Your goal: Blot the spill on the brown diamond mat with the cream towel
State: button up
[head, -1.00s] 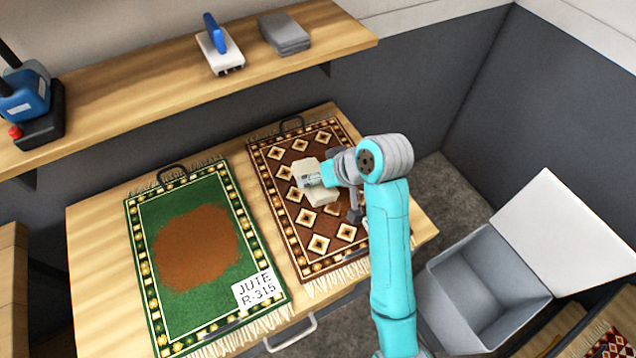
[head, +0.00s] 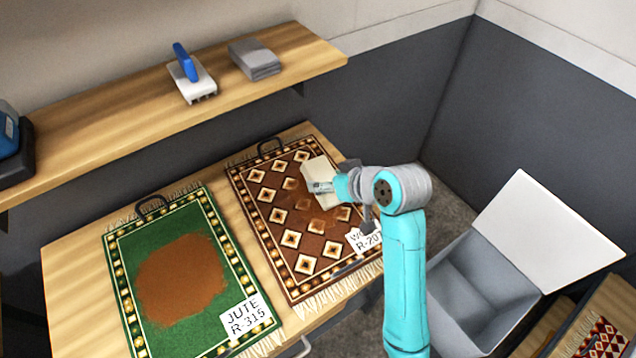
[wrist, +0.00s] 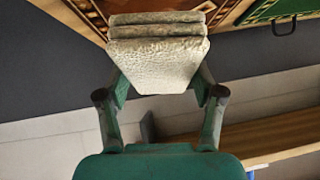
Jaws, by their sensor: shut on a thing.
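The brown diamond mat (head: 268,222) lies on the wooden table, right of a green mat. A faint orange-brown patch (head: 326,224), which looks like the spill, shows among its diamonds, right of centre. My gripper (head: 330,187) is shut on the folded cream towel (head: 318,172), at the mat's upper right part. I cannot tell whether the towel touches the mat. In the wrist view the thick, layered towel (wrist: 155,62) sits between both fingers of my gripper (wrist: 158,88). My arm hides the mat's right edge.
The green mat (head: 225,335) with a large brown stain and a JUTE R-315 label lies at left. A shelf (head: 110,112) behind holds a blue-handled brush (head: 190,78) and grey folded cloths (head: 254,60). An open grey bin (head: 470,295) with a white lid stands at right.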

jog(key=shift+f, duration=3.55)
jog(key=shift+f, duration=0.65)
jog(key=shift+r, duration=0.1)
jog(key=shift+r, duration=3.5)
